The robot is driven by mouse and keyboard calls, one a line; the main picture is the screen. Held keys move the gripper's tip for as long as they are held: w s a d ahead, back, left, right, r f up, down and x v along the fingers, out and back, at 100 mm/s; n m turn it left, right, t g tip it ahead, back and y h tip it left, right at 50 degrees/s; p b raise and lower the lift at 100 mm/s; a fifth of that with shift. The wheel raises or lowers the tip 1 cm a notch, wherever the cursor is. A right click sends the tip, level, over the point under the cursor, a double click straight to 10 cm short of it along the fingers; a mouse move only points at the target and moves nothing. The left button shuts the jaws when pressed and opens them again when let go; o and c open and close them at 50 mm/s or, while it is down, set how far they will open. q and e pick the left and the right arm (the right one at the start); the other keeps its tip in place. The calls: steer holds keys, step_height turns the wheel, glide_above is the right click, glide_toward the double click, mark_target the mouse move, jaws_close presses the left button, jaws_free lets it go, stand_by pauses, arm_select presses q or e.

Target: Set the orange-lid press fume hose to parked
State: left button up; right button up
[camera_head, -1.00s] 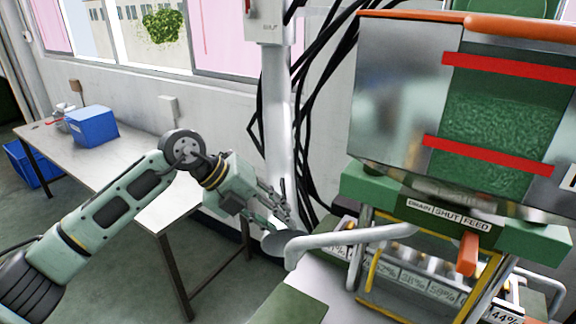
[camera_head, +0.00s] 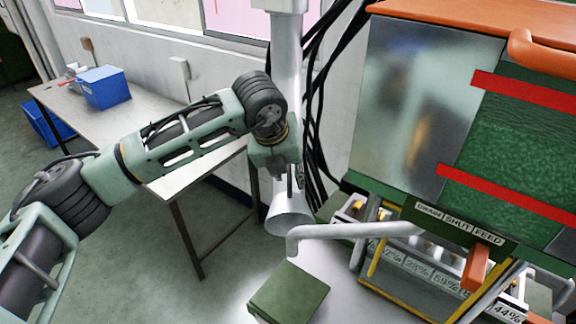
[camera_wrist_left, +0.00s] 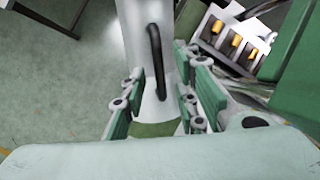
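The fume hose (camera_head: 287,60) is a pale grey vertical pipe left of the orange-lid press (camera_head: 415,90). Its flared hood (camera_head: 288,217) hangs low, beside the press's front. My left gripper (camera_head: 290,185) points down just above the hood and partly hides the pipe. In the left wrist view my left gripper (camera_wrist_left: 158,100) has its green-padded fingers apart, one on each side of the pale hose (camera_wrist_left: 135,30). A black loop handle (camera_wrist_left: 155,50) on the hose stands between them, with no clear finger contact. My right gripper is not in view.
A grey bent bar (camera_head: 350,231) sticks out from the press just right of the hood. Black cables (camera_head: 318,110) hang behind the hose. A green block (camera_head: 288,292) is below. A table (camera_head: 175,130) with a blue bin (camera_head: 104,87) stands at left.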

arm_select(q)
steer(key=shift+f, duration=0.1)
steer(key=shift+c, duration=0.5)
jaws_close()
